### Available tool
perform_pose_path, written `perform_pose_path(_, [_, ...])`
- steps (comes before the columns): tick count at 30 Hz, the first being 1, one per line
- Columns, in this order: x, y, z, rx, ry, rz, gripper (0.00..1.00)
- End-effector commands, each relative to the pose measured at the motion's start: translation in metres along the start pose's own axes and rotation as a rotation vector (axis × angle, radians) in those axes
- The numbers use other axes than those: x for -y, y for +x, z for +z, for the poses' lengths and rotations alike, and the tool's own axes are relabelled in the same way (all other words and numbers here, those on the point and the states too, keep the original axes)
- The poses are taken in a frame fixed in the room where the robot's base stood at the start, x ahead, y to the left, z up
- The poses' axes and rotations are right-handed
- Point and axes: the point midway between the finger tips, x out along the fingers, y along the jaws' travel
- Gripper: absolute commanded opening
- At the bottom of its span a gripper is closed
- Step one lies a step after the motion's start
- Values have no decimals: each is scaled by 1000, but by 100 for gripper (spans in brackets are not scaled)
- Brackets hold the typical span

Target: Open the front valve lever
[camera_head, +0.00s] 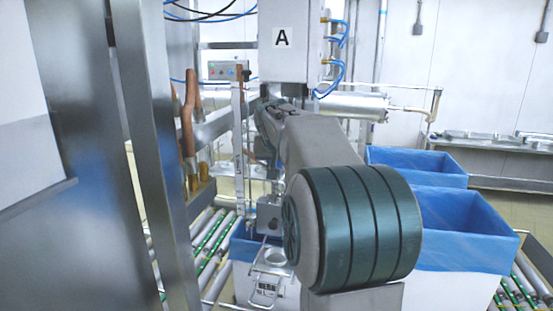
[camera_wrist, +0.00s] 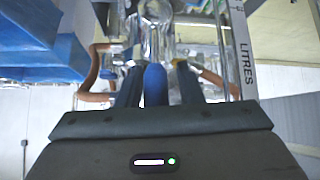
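In the wrist view a blue lever handle (camera_wrist: 155,86) points toward my palm from a shiny metal valve body (camera_wrist: 157,35). My gripper (camera_wrist: 158,80) has its two dark fingers on either side of the handle. A narrow gap shows between the handle and the right finger; the left finger lies very close to it, and I cannot tell if they touch. The gripper looks open around the handle. In the head view my arm hides the gripper and the lever.
Copper-coloured pipes (camera_head: 188,120) stand beside a steel post (camera_head: 150,150) at left. A cabinet marked A (camera_head: 284,40) is above my arm. Blue-lined boxes (camera_head: 465,235) stand at right by roller conveyors (camera_head: 210,240). In the wrist view a LITRES scale (camera_wrist: 240,50) is close to the right finger.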

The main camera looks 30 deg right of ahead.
Motion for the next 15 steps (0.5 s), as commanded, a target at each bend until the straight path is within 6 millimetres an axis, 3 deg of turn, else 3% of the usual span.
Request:
perform_pose_path(10, [-6,-4,-3,-11,7,-1,41])
perform_pose_path(15, [-4,-23,-3,-15,5,-3,41])
